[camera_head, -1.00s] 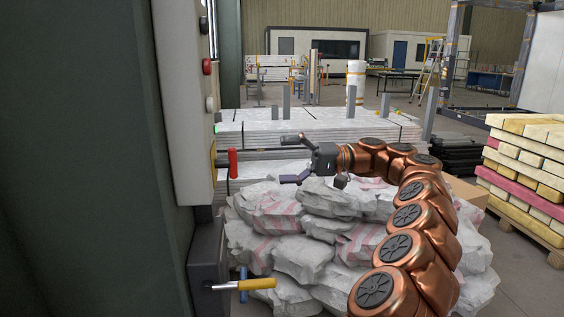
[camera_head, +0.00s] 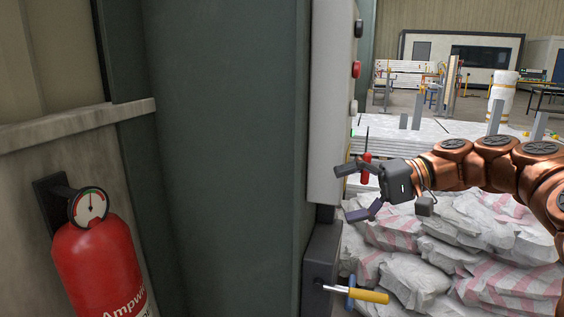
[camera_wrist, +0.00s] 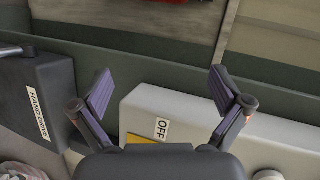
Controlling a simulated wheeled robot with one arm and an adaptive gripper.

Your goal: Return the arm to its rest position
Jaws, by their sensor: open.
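My gripper (camera_head: 350,190) is open in the head view, at the end of my copper-coloured arm stretched in from the right. Its two fingers point left, toward the white control box (camera_head: 332,100) on the green column. A red handle (camera_head: 366,168) shows beside the upper finger; I cannot tell whether they touch. In the wrist view the spread fingers (camera_wrist: 161,90) have nothing between them. Beyond them lie the pale box with an OFF label (camera_wrist: 162,129) and a dark box with a HAND BRAKE label (camera_wrist: 38,117).
A yellow-handled lever (camera_head: 368,295) sticks out from the dark box (camera_head: 322,270) below my gripper. A red extinguisher (camera_head: 98,265) hangs at the left. White sacks (camera_head: 450,250) are piled below my arm, with stacked sheets (camera_head: 430,133) behind. The green column (camera_head: 220,150) stands close.

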